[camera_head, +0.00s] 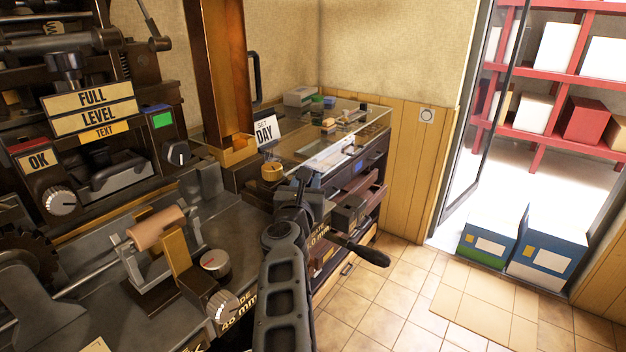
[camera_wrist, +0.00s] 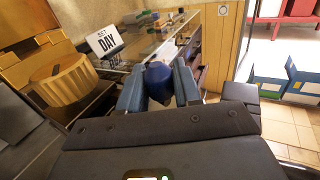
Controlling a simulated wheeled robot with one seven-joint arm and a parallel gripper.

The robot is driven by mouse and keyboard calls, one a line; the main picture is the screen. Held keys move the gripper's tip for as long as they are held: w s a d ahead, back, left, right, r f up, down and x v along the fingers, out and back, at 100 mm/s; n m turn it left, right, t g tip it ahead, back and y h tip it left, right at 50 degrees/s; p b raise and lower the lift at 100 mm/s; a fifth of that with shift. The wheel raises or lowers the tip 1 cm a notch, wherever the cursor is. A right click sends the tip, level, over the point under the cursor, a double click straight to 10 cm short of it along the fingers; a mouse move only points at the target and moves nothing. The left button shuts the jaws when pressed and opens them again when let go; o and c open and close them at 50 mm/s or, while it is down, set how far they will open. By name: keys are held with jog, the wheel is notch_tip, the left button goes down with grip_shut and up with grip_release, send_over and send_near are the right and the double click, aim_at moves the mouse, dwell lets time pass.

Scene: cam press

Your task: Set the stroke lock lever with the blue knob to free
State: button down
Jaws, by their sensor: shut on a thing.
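My gripper (camera_wrist: 158,92) is shut on the blue knob (camera_wrist: 159,80), which sits between its two fingers in the wrist view. In the head view my gripper (camera_head: 303,183) is at the right end of the machine, in front of the glass-topped cabinet. The knob and the stroke lock lever below it are hidden there by my gripper and arm. The lever's position and any marking for free cannot be made out.
A ribbed brass knob (camera_wrist: 66,82) stands just left of my gripper. A "SET DAY" sign (camera_head: 265,131) stands on the glass-topped cabinet (camera_head: 330,150) behind. A dark crank handle (camera_head: 372,256) juts out right of my arm.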

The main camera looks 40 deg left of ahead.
jog(key=shift+f, duration=0.15)
jog(key=c, duration=1)
grip_release()
jog(key=shift+o, duration=0.6)
jog(key=shift+a, duration=0.1)
jog(key=shift+s, duration=0.1)
